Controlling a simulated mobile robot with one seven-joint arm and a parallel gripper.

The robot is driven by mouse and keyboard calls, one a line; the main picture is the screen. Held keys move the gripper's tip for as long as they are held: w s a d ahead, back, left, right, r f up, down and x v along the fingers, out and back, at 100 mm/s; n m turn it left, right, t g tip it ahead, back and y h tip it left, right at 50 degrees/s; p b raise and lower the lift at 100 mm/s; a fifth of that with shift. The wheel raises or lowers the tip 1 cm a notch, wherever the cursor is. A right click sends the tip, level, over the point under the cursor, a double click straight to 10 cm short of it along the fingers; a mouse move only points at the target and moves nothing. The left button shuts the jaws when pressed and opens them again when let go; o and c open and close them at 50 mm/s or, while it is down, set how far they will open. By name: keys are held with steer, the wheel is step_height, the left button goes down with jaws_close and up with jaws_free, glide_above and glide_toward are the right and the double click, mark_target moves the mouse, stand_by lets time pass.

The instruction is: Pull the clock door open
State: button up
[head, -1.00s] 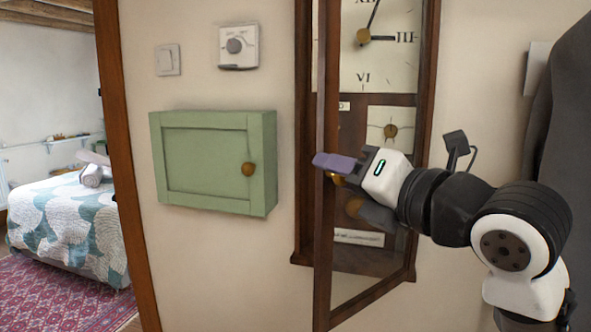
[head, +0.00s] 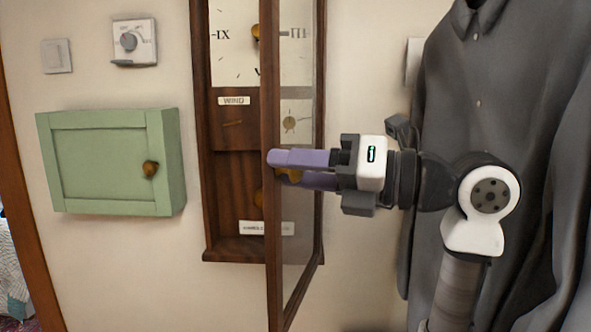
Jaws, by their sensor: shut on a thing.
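The wall clock has a dark wooden case (head: 222,170) and a pale dial (head: 234,45). Its glazed door (head: 272,240) is hinged on the right and stands well out from the case, seen nearly edge-on. The left part of the case interior shows uncovered. My gripper (head: 285,172) reaches in from the right at mid-door height, its purple fingers at the door's free edge. It is shut on a small brass knob (head: 293,175), partly hidden between the fingers.
A green wall cabinet (head: 105,160) with a brass knob hangs to the left. A thermostat (head: 134,42) and a switch (head: 56,56) are above it. A dark hanging coat (head: 490,110) is behind my arm on the right. Bare wall lies between cabinet and clock.

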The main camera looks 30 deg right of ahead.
steer(key=o, duration=1.1)
step_height(320, 180, up, 20)
steer(key=c, duration=0.8)
